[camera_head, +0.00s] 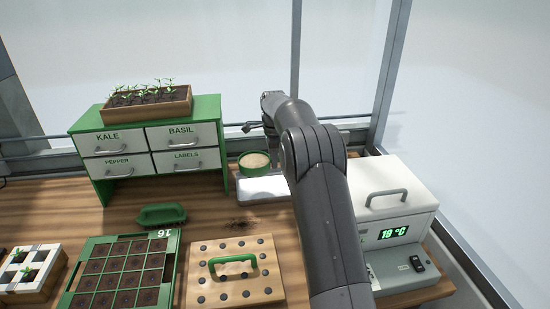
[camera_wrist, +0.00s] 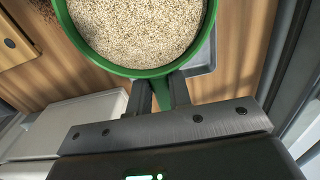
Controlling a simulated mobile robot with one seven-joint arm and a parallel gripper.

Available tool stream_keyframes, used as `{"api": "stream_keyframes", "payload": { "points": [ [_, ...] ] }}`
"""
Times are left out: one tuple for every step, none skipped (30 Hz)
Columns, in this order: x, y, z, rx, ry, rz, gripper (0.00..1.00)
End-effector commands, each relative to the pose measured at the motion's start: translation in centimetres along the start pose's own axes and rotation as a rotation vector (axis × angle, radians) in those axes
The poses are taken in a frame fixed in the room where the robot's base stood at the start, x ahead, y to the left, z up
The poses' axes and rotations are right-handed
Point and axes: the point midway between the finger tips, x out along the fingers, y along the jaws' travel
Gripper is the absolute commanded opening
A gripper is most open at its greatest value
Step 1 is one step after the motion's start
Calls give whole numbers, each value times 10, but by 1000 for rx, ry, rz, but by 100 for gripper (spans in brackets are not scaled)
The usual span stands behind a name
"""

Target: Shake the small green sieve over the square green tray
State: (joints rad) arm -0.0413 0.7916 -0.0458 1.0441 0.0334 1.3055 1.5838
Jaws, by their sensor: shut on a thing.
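The small round green sieve (camera_head: 254,170) is full of pale tan grains, and it fills the top of the wrist view (camera_wrist: 140,72). My gripper (camera_wrist: 165,93) is shut on the sieve's short green handle, with a dark finger on each side. In the head view my arm hides most of the gripper. The sieve is at the back of the bench, by the shallow grey tray. The square green tray (camera_head: 172,268), marked 16, lies at front left with soil-filled cells. The sieve is well away from it, behind and to the right.
The grey tray (camera_head: 262,196) lies near spilled soil (camera_head: 243,223). A green brush (camera_head: 161,214) sits behind the green tray. A wooden dibber board (camera_head: 235,289) with a green handle is to its right. A drawer cabinet (camera_head: 150,152) and a white box (camera_head: 403,225) flank the back.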

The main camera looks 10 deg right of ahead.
Motion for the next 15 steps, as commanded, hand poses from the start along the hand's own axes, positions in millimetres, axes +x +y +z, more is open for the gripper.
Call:
{"api": "stream_keyframes", "payload": {
  "points": [
    [1, 7, 5, 5, 0, 2, 0],
    [2, 11, 8, 13, 0, 1, 0],
    [5, 18, 12, 23, 0, 3, 0],
    [7, 24, 16, 31, -1, 2, 0],
    [8, 30, 21, 41, -1, 3, 0],
    [11, 39, 26, 54, -1, 2, 0],
    [13, 46, 30, 65, -1, 2, 0],
    [15, 54, 35, 76, -1, 2, 0],
    [18, 64, 41, 91, -1, 2, 0],
    [19, 73, 47, 102, -1, 2, 0],
    [21, 81, 52, 113, -1, 2, 0],
    [23, 93, 62, 127, -2, 1, 0],
    [23, 102, 70, 138, -3, 1, 0],
    [24, 113, 80, 147, -4, 1, 0],
    [24, 127, 97, 156, -4, 1, 0]
  ]
}}
